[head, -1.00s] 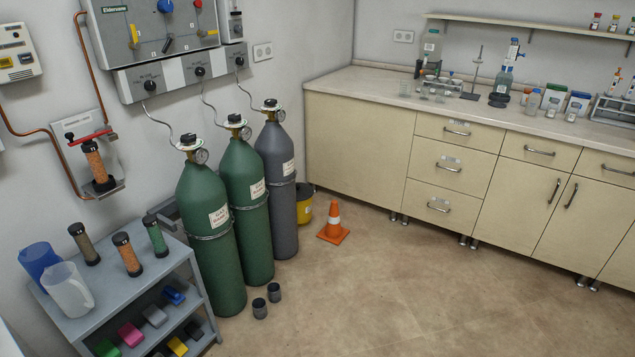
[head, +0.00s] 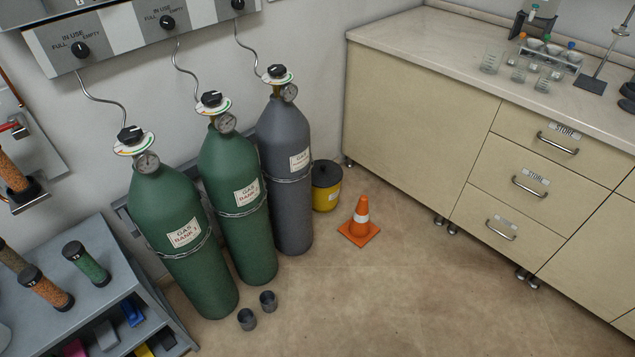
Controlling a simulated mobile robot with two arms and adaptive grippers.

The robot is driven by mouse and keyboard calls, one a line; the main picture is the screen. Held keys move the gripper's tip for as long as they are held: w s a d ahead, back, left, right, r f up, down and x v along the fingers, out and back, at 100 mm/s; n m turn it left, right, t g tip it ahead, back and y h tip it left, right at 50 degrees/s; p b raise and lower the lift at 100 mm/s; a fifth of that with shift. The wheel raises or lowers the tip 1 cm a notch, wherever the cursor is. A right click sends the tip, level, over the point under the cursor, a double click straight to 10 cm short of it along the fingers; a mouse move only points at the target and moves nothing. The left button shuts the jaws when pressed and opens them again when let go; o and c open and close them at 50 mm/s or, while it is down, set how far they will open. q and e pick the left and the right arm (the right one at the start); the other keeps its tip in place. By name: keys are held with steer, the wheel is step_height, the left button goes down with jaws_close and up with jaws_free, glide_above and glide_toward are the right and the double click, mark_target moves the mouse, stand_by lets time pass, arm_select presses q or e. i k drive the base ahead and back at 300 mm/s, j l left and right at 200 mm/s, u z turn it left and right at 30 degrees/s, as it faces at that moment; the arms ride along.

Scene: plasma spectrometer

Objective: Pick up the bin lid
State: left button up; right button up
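A yellow bin (head: 326,197) stands on the floor in the corner, between the grey gas cylinder and the wooden cabinets. Its dark lid (head: 326,173) sits on top of it. The cylinder hides a little of the bin's left side. Neither of my grippers shows in the head view.
An orange cone (head: 361,219) stands just right of the bin. Two green cylinders (head: 184,240) and a grey cylinder (head: 285,180) line the wall. Two small dark cups (head: 257,308) stand on the floor before them. A grey shelf unit (head: 105,300) is at lower left. Floor at centre right is clear.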

mark_target(325, 173)
steer(key=i+l+z, duration=0.15)
steer(key=i+z, duration=0.15)
steer(key=i, duration=0.45)
steer(key=i+z, duration=0.35)
steer(key=i, duration=0.4)
